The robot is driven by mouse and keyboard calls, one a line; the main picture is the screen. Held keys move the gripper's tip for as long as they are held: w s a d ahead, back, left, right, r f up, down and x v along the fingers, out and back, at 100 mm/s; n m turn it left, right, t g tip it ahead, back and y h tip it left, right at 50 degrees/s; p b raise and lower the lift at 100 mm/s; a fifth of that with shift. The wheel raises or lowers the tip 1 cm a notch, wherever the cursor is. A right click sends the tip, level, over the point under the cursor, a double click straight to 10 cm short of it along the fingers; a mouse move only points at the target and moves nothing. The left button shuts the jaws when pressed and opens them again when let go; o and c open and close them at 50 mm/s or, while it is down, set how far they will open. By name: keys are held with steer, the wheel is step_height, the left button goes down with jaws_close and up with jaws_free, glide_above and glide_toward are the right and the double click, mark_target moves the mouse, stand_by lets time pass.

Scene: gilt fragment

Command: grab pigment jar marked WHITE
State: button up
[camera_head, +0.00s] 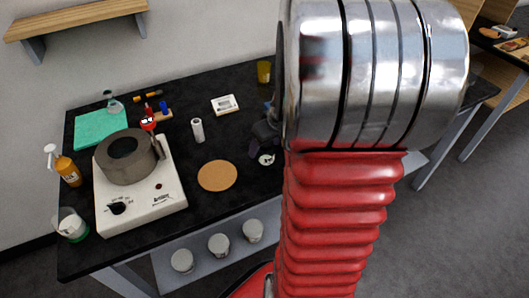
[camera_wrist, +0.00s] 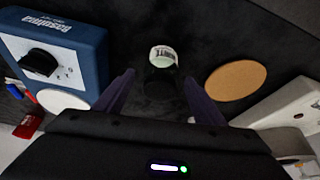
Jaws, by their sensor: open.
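A small jar (camera_wrist: 163,56) with a pale top and dark lower part stands on the black table. Dark marks show on its pale top, but I cannot read a name. In the head view a small pale round top (camera_head: 266,159) shows just below my gripper (camera_head: 266,138), and seems to be the same jar. In the wrist view my gripper (camera_wrist: 159,84) is open, with one dark finger on each side of the jar's near part. Nothing is visibly gripped. I cannot tell whether either finger touches the jar.
A cork disc (camera_head: 217,176) lies beside the jar. A hot plate (camera_head: 140,195) bearing a grey ring stands further left. A metallic cylinder (camera_head: 197,130) stands behind the disc. A blue device (camera_wrist: 55,50) sits close to one finger in the wrist view. My arm hides the table's right part.

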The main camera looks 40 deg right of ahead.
steer(key=shift+c, duration=0.6)
steer(key=c, duration=1.1)
steer(key=shift+r, duration=0.1)
steer(key=shift+c, duration=0.2)
step_height(320, 180, up, 10)
steer(key=shift+f, duration=0.1)
